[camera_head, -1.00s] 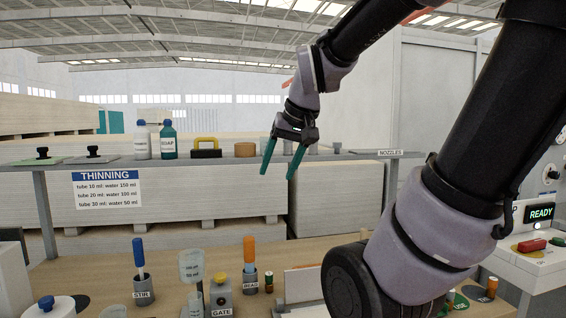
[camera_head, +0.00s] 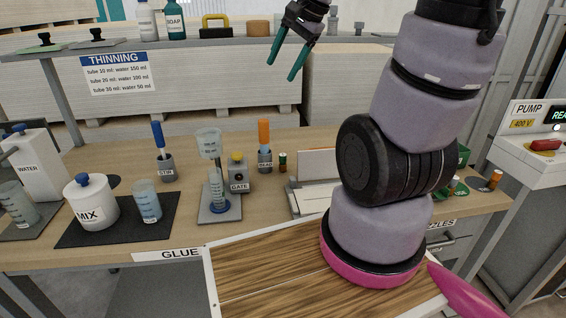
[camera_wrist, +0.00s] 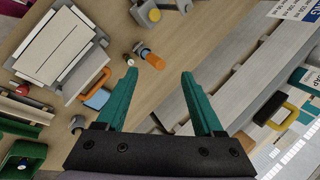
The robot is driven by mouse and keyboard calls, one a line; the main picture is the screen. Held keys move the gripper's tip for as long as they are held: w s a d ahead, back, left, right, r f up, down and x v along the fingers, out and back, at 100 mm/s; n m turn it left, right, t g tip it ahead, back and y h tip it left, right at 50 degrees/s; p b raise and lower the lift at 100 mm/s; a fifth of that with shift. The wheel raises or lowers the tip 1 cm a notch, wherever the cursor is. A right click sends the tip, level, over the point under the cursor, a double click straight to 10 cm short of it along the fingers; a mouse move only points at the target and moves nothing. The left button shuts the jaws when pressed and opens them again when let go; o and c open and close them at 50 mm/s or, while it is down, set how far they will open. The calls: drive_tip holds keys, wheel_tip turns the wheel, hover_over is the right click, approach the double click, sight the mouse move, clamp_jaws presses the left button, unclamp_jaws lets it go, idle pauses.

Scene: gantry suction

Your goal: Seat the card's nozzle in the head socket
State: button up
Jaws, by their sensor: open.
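My gripper (camera_head: 281,70) is open and empty. It hangs in front of the back shelf in the head view, and its two green fingers are apart in the wrist view (camera_wrist: 158,73). Small grey pieces (camera_head: 333,22) stand on the right of that shelf; they may be nozzles but are too small to tell. A small dark cylinder with an orange top (camera_head: 495,179) stands at the bench's right. A small dark-green cylinder (camera_head: 283,162) stands beside the orange-handled holder (camera_head: 264,150). I cannot identify the card or the head socket for certain.
A pale flat fixture (camera_head: 310,198) with an upright plate lies mid-bench, partly behind my arm. The GATE block (camera_head: 239,176), STIR holder (camera_head: 164,165), MIX pot (camera_head: 90,199) and beakers crowd the left. The PUMP console (camera_head: 540,135) stands right. A wood-grain panel (camera_head: 265,270) lies in front.

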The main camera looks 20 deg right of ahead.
drive_tip(key=w+d+f+m+g, duration=0.1)
drive_tip(key=w+d+f+m, duration=0.1)
drive_tip(key=w+f+m, duration=0.35)
drive_tip(key=w+d+f+m+g, duration=0.1)
drive_tip(key=w+d+f+m, duration=0.15)
drive_tip(key=f, duration=0.65)
drive_tip(key=m, duration=0.5)
approach(283, 161)
drive_tip(key=shift+g+y, duration=0.3)
drive_tip(key=f, duration=0.1)
drive_tip(key=w+f, duration=0.1)
drive_tip(key=f, duration=0.1)
drive_tip(key=w+f, duration=0.1)
drive_tip(key=shift+f, duration=0.3)
drive_tip(key=shift+x, duration=3.1)
drive_tip(key=shift+w+a+r, duration=0.1)
drive_tip(key=shift+w+a, duration=0.05)
drive_tip(key=shift+w, duration=0.05)
clamp_jaws()
